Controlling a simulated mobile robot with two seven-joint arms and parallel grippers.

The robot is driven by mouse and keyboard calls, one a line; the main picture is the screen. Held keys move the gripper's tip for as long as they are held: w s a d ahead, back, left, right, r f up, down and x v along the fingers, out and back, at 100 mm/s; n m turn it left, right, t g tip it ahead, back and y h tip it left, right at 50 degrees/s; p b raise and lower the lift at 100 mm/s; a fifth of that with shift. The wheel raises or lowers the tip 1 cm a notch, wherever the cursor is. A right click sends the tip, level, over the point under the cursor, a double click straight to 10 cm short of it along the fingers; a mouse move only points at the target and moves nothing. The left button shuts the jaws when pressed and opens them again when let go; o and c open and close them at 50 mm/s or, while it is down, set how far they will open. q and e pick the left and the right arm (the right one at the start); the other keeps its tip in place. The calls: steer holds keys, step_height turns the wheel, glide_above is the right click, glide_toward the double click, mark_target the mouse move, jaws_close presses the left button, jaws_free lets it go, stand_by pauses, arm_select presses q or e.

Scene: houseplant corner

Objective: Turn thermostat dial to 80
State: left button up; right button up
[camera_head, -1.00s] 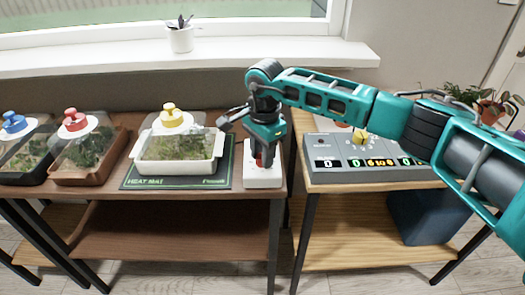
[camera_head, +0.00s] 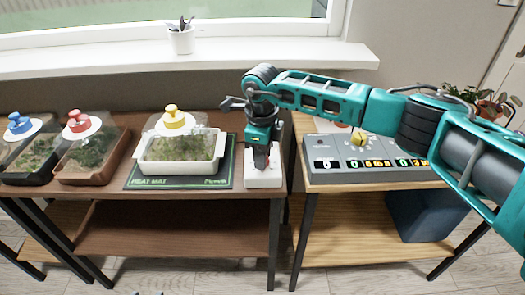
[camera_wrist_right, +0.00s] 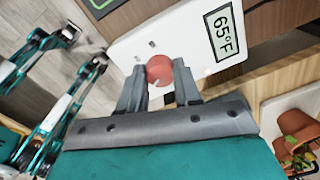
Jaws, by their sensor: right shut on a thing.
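The thermostat is a white box (camera_head: 264,181) at the right end of the brown table, beside the heat mat. Its round red dial (camera_wrist_right: 160,70) sits between the fingers of my right gripper (camera_wrist_right: 159,84), which is shut on it. In the head view my right gripper (camera_head: 261,165) points down over the thermostat and hides most of the dial. In the right wrist view the thermostat's display (camera_wrist_right: 223,27) reads 65°F.
The black heat mat (camera_head: 180,184) holds a white tray (camera_head: 178,168) under a clear cover with a yellow knob. Red- and blue-knobbed trays stand farther left. A grey console (camera_head: 345,172) with several number displays stands on the right table.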

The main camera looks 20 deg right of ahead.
steer(key=m+p, duration=0.1)
steer(key=m, duration=0.2)
steer(key=shift+r+m, duration=0.1)
steer(key=shift+m, duration=1.2)
steer(key=m+p, duration=0.1)
steer(key=m, duration=0.1)
steer(key=shift+m, duration=0.4)
steer(key=m+p, duration=0.1)
steer(key=m, duration=0.2)
steer(key=shift+p, duration=0.4)
steer(key=shift+w+m+g+p, duration=0.1)
steer(key=shift+m+g+p, duration=0.25)
steer(key=shift+m, duration=0.85)
arm_select(q)
steer(key=shift+s+a+r+y, duration=0.15)
steer(key=shift+s+a+r, duration=0.1)
steer(key=shift+a+r, duration=0.3)
steer(key=shift+s+a+r+y, duration=0.15)
steer(key=shift+s+a+r, duration=0.1)
steer(key=shift+a+r, duration=0.25)
arm_select(e)
steer(key=shift+m, duration=0.7)
arm_select(q)
steer(key=shift+d+r+p, duration=0.1)
steer(key=shift+p, duration=0.2)
arm_select(e)
steer(key=o, duration=1)
